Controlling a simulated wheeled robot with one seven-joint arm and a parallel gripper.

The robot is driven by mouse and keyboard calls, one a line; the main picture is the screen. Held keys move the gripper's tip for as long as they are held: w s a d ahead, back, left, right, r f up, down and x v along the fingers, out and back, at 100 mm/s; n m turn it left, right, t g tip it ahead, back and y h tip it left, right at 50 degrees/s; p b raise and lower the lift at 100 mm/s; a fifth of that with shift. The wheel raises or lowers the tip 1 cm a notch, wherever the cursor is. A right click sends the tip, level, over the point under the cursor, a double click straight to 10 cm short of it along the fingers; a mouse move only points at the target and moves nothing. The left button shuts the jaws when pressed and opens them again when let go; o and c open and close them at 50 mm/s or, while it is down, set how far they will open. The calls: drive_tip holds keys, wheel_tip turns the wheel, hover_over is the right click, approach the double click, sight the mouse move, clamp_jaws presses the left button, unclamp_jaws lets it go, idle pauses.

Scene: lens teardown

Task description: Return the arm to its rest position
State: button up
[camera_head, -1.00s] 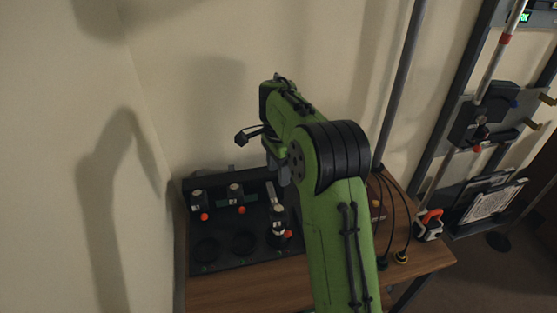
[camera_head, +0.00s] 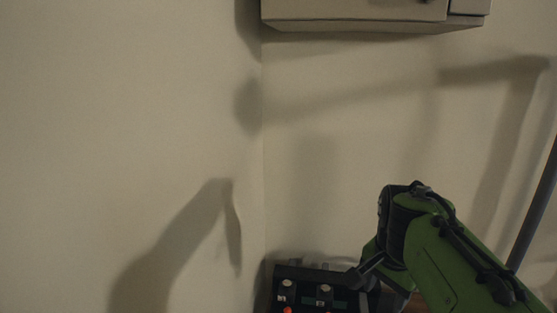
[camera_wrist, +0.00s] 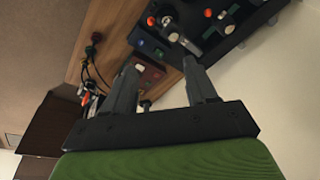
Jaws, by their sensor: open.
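My gripper (camera_wrist: 160,68) is open in the wrist view, with its two grey fingers apart and nothing between them. Beyond the fingers is a black station (camera_wrist: 231,42) with silver-topped, red-tipped parts on it, on a wooden table (camera_wrist: 112,30). The top of the black station (camera_head: 345,295) shows at the bottom edge, partly behind my arm.
A pale wall cabinet (camera_head: 355,12) hangs at the top of the head view. A grey pole (camera_head: 537,205) stands at the right. The wall left of my arm is bare. Dark cables (camera_wrist: 92,62) lie at the table's side in the wrist view.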

drive_tip(key=s+a+f+n+t, duration=0.1)
drive_tip(key=s+a+n, duration=0.1)
drive_tip(key=s+n, duration=0.3)
drive_tip(key=s+a+f+n+t+y, duration=0.1)
drive_tip(key=s+n, duration=0.4)
drive_tip(key=s, duration=0.8)
drive_tip(key=shift+s+a+f+n+t, duration=0.35)
drive_tip(key=shift+a+f+t, duration=0.3)
drive_tip(key=shift+a, duration=0.45)
drive_tip(key=shift+s+r, duration=0.1)
